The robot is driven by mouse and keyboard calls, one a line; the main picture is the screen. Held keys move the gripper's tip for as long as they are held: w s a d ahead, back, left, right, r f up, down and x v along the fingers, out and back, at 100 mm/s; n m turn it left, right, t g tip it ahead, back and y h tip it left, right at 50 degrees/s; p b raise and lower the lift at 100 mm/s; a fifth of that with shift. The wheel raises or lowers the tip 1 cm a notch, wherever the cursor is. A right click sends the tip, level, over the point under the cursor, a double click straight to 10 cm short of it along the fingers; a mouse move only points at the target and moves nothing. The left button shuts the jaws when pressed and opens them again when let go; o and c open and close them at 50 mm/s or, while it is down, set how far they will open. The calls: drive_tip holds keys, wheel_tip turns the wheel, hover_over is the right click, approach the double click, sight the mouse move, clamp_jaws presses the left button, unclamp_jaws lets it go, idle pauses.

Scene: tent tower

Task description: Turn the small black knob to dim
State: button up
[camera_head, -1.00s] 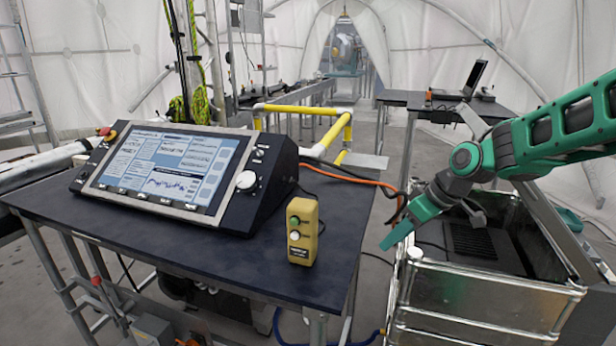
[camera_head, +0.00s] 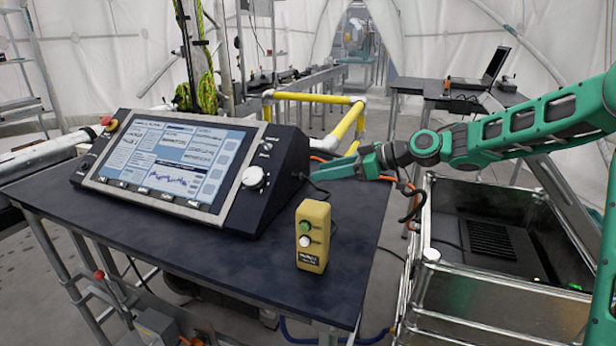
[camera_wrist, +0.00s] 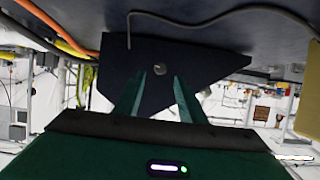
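The control console (camera_head: 283,180) stands on the dark table with a lit screen. A large white knob (camera_head: 254,178) is on the right of its face, with small controls (camera_head: 266,148) above it. A dark, knob-like control (camera_head: 88,161) is at the face's left edge; I cannot tell surely which control is the small black knob. My gripper (camera_head: 328,168) is right of the console, pointing left at its side, apparently just short of it. The console's dark side (camera_wrist: 205,75) fills the view beyond, upside down.
A yellow button box (camera_head: 313,236) stands on the table (camera_head: 200,262) front right. A red button (camera_head: 110,124) is at the console's upper left. Cables run behind my gripper. Yellow rails (camera_head: 346,122) stand behind the table, a metal-framed cart (camera_head: 480,268) to the right.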

sight(303, 176)
drive_tip(key=x, duration=0.5)
drive_tip(key=shift+w+a+f, duration=0.15)
drive_tip(key=shift+a+f, duration=0.05)
drive_tip(key=shift+a, duration=0.1)
clamp_jaws()
